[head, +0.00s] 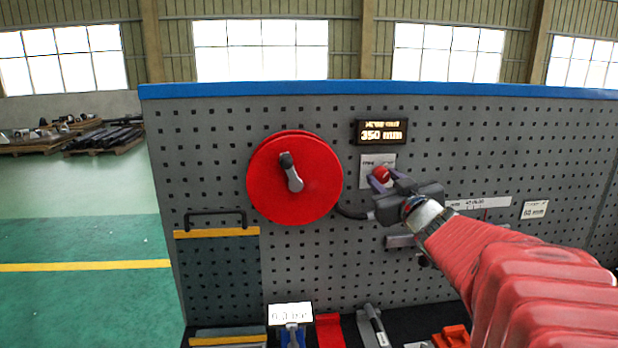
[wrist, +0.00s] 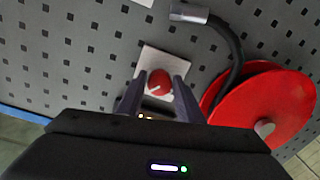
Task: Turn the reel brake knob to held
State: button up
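The red brake knob (head: 381,174) sits on a pale square plate (head: 366,165) on the pegboard, right of the red reel. In the wrist view the knob (wrist: 159,82) shows a white pointer line, slanting across its face. My gripper (head: 386,180) is at the knob, with one finger on each side of it. In the wrist view the fingers (wrist: 158,84) stand apart with slight gaps beside the knob, so no firm grip shows. The plate's lettering is too small to read. The red reel (head: 270,190) has a grey crank handle.
A display (head: 381,132) above the knob reads 350 mm. A dark hose (wrist: 236,50) runs from the reel to a grey metal end (wrist: 188,13) near the knob plate. A black handle (head: 215,217) and a shelf with several tools (head: 375,325) are lower down.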

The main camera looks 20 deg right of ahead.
jog(key=c, duration=0.6)
jog(key=shift+m, duration=0.5)
jog(key=o, duration=1)
jog(key=shift+s, duration=0.15)
